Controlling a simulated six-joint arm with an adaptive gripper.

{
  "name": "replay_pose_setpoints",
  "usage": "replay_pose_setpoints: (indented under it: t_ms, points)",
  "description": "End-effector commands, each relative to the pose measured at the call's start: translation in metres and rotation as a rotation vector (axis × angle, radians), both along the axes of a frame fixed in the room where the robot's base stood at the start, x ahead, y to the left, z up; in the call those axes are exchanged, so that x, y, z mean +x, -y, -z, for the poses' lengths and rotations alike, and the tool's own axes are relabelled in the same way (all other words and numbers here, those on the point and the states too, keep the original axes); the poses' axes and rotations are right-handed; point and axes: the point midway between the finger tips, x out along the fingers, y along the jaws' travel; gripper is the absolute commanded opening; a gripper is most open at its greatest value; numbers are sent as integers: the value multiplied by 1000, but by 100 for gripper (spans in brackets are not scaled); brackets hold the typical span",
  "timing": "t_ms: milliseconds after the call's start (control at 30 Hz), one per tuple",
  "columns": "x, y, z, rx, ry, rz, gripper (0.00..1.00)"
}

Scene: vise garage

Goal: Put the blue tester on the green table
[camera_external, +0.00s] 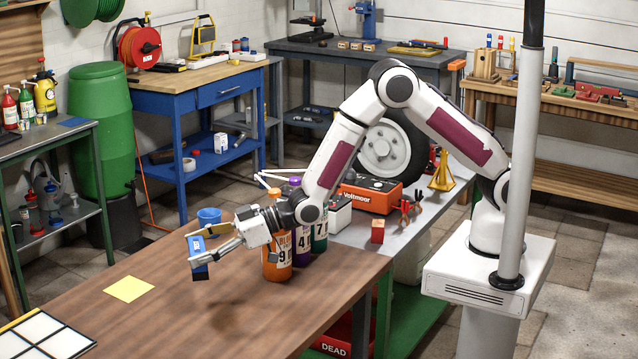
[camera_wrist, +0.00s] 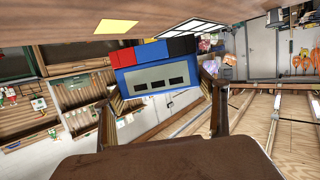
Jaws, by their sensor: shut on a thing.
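The blue tester (camera_external: 199,256) hangs in my gripper (camera_external: 212,242), held above the brown tabletop. In the wrist view the blue tester (camera_wrist: 156,76) has a grey panel with three dark windows and red, blue and black blocks along one edge. The fingers of my gripper (camera_wrist: 163,92) are shut on its two sides. The long wooden-topped table (camera_external: 215,320) below has a green frame at its right end. Another table (camera_external: 50,138), dark-topped with green legs, stands at the far left. I cannot tell which one is the green table.
Orange, purple and green bottles (camera_external: 277,255) stand just right of my gripper, with a blue cup (camera_external: 209,216) behind. A yellow square (camera_external: 129,289) and a white grid panel (camera_external: 45,335) lie on the wooden tabletop. Its front middle is clear.

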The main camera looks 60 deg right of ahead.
Motion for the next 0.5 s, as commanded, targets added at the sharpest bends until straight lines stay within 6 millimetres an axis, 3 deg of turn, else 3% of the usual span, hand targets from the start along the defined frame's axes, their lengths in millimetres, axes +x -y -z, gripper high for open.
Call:
replay_pose_setpoints:
  t_ms: [267,500]
  points:
    - [3,2,-6,2,2,7,42]
    - [15,17,-32,3,4,50,42]
